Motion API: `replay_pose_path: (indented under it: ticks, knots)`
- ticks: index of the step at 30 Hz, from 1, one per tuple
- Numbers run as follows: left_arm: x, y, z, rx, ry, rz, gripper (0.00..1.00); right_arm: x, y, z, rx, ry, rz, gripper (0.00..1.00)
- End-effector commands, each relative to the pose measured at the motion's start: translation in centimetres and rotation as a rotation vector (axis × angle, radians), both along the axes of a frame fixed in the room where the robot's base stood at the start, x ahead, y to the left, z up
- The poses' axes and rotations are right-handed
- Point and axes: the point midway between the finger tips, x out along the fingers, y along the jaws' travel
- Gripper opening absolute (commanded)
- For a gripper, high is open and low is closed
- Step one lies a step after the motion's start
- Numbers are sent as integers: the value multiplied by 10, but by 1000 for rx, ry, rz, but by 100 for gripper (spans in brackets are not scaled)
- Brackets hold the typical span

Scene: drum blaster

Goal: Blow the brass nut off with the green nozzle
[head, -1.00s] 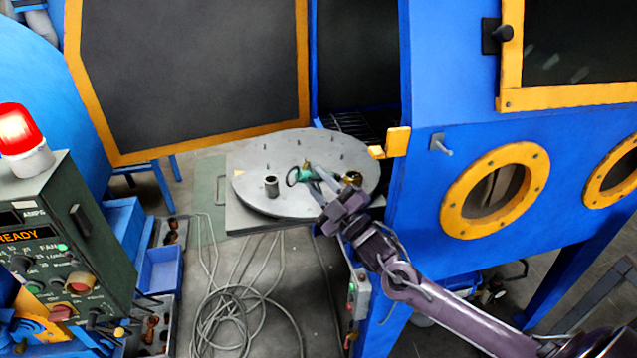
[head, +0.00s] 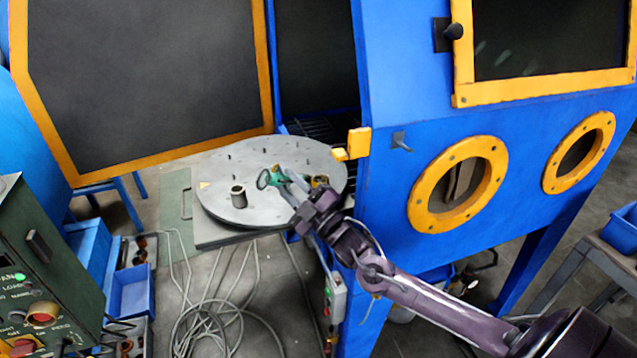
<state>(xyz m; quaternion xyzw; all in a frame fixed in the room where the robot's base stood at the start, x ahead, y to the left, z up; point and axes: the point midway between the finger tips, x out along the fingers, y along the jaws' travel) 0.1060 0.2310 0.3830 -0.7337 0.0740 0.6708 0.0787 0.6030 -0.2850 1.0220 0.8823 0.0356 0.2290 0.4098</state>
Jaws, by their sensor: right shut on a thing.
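The green nozzle (head: 266,179) is above the round grey turntable (head: 225,165), in front of the open blue cabinet. My right gripper (head: 286,178) reaches in from the lower right and is shut on the green nozzle. The brass nut (head: 320,180) shows just right of the fingers, on the right part of the turntable and partly hidden by my gripper. I cannot tell which way the nozzle's mouth points. My left gripper is not in view.
A short grey hollow cylinder (head: 238,197) stands on the turntable's front left, among several small pegs. The blue cabinet (head: 385,190) stands close to my right arm. Its open door (head: 140,85) is at the left. Coiled hose (head: 210,320) lies on the floor. A green control box (head: 40,270) is at lower left.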

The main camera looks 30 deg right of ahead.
Motion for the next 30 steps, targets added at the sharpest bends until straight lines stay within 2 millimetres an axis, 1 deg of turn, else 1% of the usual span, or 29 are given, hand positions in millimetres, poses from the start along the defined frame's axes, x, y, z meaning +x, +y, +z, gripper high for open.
replay_pose_path:
  ticks: [5,8,24,27,30]
  knots:
    - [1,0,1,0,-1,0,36,0,0,2,0,-1,0,0]
    - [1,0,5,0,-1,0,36,0,0,6,1,-2,0,0]
    - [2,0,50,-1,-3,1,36,0,0,60,1,-2,0,0]
    - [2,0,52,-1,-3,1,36,0,0,62,1,-2,0,0]
    - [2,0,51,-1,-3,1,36,0,0,61,0,-1,-1,0]
